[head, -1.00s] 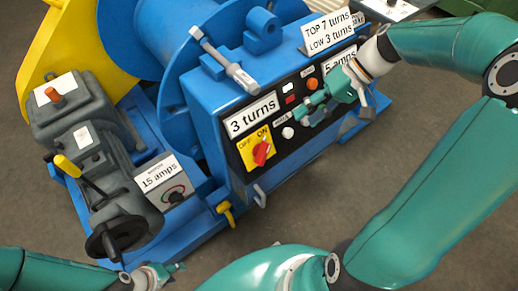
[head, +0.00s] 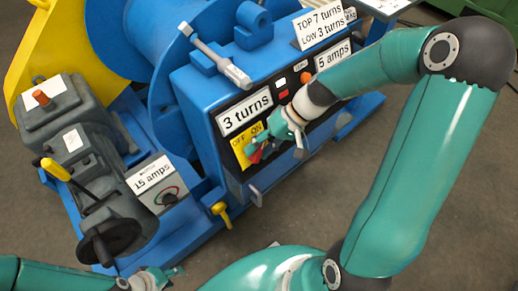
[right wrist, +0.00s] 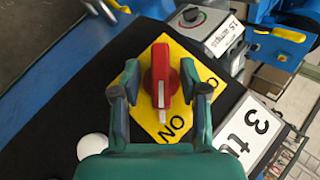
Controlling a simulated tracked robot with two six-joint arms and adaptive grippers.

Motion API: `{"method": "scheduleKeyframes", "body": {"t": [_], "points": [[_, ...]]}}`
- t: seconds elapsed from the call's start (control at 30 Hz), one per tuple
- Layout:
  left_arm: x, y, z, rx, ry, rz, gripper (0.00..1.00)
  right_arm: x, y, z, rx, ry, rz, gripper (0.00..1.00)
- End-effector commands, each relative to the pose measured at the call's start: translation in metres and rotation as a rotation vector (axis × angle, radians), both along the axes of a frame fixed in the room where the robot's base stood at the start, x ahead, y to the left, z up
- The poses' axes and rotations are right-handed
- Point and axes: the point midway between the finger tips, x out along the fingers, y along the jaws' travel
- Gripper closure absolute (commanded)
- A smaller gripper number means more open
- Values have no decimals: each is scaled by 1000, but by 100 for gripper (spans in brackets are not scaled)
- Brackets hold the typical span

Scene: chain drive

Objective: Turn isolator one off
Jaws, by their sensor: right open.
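The isolator is a red rotary knob (right wrist: 161,74) on a yellow plate (right wrist: 140,117) marked OFF and ON, on the black front panel of the blue machine. In the right wrist view the knob's white mark lies on the ON side. My right gripper (right wrist: 161,92) is open, with one finger on either side of the knob; I cannot tell whether they touch it. In the head view the right gripper (head: 262,148) partly covers the knob (head: 256,155) and the yellow plate (head: 239,152). My left gripper (head: 172,276) is low at the bottom edge, away from the panel; its jaws are too small to judge.
A "3 turns" label (head: 245,114) sits beside the plate, and a white round button (right wrist: 92,147) is near the right gripper. A grey lever (head: 222,65) lies on the blue housing. A "15 amps" box (head: 156,183) and yellow-handled valve (head: 221,212) stand left and below.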

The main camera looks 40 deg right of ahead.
Motion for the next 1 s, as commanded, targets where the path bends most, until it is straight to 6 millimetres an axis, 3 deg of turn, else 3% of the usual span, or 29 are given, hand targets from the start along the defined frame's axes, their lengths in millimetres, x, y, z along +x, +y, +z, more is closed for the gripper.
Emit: {"method": "scheduleKeyframes", "body": {"t": [0.33,0.6,1.0], "points": [[0,0,0,0,0,0,60,1,2,-2,0,-1,1,58],[0,0,0,0,0,0,60,1,2,-2,0,0,1,100],[0,0,5,0,0,0,60,1,2,0,-33,-2,16,100]]}}
